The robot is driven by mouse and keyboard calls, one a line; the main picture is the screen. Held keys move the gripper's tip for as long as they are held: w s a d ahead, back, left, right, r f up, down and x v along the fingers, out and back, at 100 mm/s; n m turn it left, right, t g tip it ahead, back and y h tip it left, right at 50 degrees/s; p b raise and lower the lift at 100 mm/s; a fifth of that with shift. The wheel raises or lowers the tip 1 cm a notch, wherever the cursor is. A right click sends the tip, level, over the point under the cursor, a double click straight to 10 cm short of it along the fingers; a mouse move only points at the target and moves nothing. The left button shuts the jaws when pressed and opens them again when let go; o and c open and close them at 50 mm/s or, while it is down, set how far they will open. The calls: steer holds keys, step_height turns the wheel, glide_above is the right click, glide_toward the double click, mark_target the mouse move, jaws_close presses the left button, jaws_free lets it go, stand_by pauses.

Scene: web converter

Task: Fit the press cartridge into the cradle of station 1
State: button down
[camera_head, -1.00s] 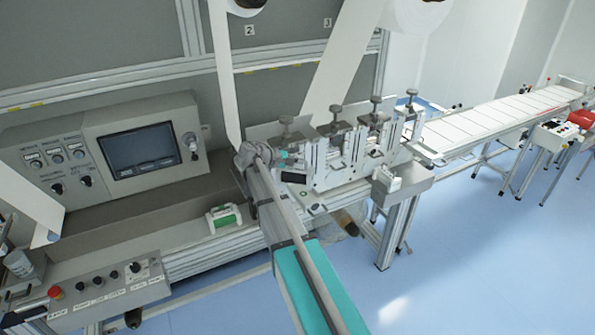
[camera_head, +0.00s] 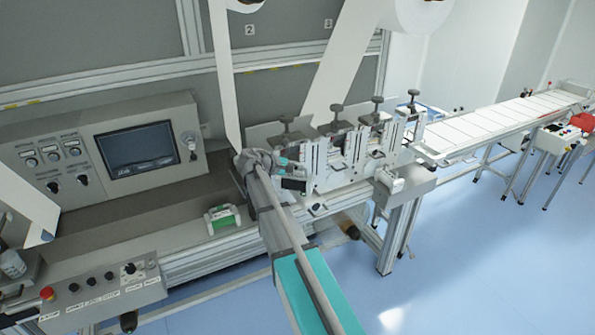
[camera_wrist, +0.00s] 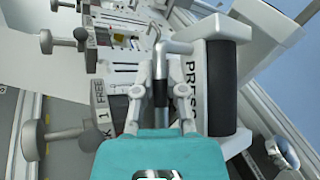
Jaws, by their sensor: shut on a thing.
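My gripper (camera_wrist: 160,84) is shut on the bent metal handle of the press cartridge (camera_wrist: 194,70). The cartridge is a pale block lettered PRESS, with a black roller along its right side in the wrist view. In the head view the cartridge (camera_head: 293,185) shows as a small dark and white piece at my gripper (camera_head: 283,163), in front of the left end of the station row. Station 1 (camera_wrist: 100,92), with labels 1 and FREE, lies left of the cartridge in the wrist view. Its cradle is largely hidden, and I cannot tell whether the cartridge touches it.
Several stations with dark top knobs (camera_head: 337,108) stand in a row. A green and white item (camera_head: 222,217) sits on the bench left of my arm. A paper web (camera_head: 228,80) hangs close behind my wrist.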

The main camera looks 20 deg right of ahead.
steer(key=shift+f+b, duration=0.55)
steer(key=shift+b, duration=0.05)
steer(key=c, duration=0.7)
jaws_free()
steer(key=shift+r, duration=0.25)
steer(key=shift+r+p, duration=0.4)
steer(key=shift+p, duration=0.25)
steer(key=p+v, duration=0.4)
steer(key=v, duration=0.8)
steer(key=shift+p, duration=0.35)
steer(key=shift+s, duration=0.1)
